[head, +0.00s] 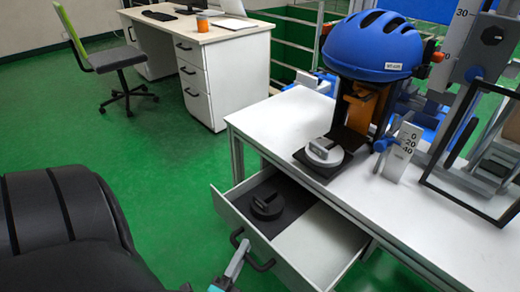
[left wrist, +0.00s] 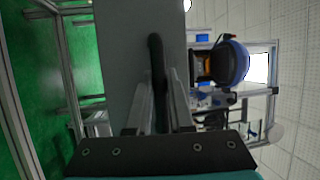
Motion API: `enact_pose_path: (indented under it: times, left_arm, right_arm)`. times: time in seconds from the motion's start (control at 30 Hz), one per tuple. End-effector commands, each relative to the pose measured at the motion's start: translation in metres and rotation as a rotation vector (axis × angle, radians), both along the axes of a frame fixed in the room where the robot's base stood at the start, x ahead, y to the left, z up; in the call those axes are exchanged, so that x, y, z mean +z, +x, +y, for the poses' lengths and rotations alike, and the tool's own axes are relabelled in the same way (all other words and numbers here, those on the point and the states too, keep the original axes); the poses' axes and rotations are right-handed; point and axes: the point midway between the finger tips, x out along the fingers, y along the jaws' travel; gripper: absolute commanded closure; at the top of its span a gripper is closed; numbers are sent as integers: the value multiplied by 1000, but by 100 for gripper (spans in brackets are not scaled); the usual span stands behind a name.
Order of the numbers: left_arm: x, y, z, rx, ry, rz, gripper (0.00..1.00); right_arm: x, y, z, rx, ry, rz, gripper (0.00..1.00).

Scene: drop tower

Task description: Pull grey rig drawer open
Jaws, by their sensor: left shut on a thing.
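The grey rig drawer (head: 305,245) stands out from under the white table in the head view, so its inside shows. Its dark bar handle (head: 266,265) is on the front face. My left gripper (head: 240,256) is shut on this handle, near the handle's left end. In the left wrist view the handle (left wrist: 156,62) runs between the two fingers (left wrist: 162,105), with the grey drawer front (left wrist: 120,45) behind it. A black round weight (head: 267,204) lies on dark lining in the drawer's left part. My right gripper is in neither view.
On the white table (head: 275,118) are a blue helmet (head: 372,48) on a rig, a light round weight (head: 324,152) and a scale block (head: 401,152). A desk (head: 225,50) and chair (head: 118,60) stand back left. Green floor between is clear.

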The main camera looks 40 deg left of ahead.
Motion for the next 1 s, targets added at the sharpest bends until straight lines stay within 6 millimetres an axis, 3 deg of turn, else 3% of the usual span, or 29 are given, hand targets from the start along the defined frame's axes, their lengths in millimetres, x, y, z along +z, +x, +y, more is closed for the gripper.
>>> enact_pose_path:
  times: [0.1,0.3,0.73,0.77,1.0]
  left_arm:
    - [1,-16,4,6,-1,-2,100]
    - [1,-29,5,6,0,-5,100]
    - [1,-32,6,7,0,-5,100]
    - [1,-32,6,7,0,-5,77]
    - [1,-31,4,4,-1,-3,50]
  right_arm:
    - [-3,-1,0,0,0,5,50]
    - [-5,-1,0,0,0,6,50]
    - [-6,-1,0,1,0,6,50]
    - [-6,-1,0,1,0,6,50]
    - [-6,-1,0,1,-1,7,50]
